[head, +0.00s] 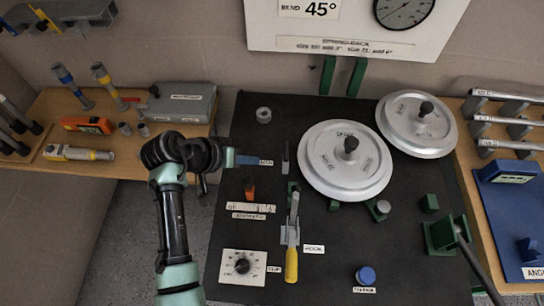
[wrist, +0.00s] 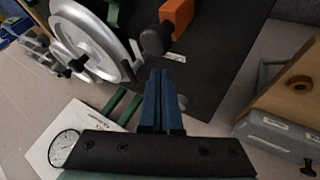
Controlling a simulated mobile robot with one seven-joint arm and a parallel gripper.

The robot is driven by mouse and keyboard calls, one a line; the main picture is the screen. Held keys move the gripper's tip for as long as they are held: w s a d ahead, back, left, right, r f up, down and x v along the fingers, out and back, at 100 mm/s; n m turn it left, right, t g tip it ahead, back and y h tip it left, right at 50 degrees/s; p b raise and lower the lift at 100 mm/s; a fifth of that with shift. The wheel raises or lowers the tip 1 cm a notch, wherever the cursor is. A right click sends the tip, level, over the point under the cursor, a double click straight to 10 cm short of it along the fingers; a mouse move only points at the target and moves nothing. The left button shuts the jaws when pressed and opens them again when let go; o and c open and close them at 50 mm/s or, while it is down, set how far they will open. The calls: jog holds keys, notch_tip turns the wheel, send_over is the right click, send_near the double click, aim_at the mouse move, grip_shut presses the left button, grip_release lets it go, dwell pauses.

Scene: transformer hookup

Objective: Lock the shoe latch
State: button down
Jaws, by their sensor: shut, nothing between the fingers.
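My gripper (head: 240,159) is shut and empty over the left part of the black bench panel (head: 330,272). Its blue fingertips (wrist: 166,82) are together in the wrist view. A lever with a yellow handle (head: 291,265) stands on a light base at the panel's front middle, beside a small label (head: 313,249). An orange piece with a dark knob (head: 249,188) is just below my fingertips, and it also shows large in the wrist view (wrist: 178,14). A slim dark lever (head: 285,160) stands right of the fingertips. The labels are too small to tell which part is the shoe latch.
Two silver discs (head: 332,178) with black knobs fill the panel's upper right. A dial (head: 243,264) and a blue knob (head: 365,274) sit at the front. Green blocks (head: 440,235) stand at the right. A wooden shelf (head: 95,160) with tools is at the left.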

aim_at(286, 159)
jog(key=shift+x, duration=1.05)
jog(key=shift+w+d+r+p, duration=0.15)
jog(key=shift+d+p, duration=0.8)
jog(key=shift+d, duration=1.2)
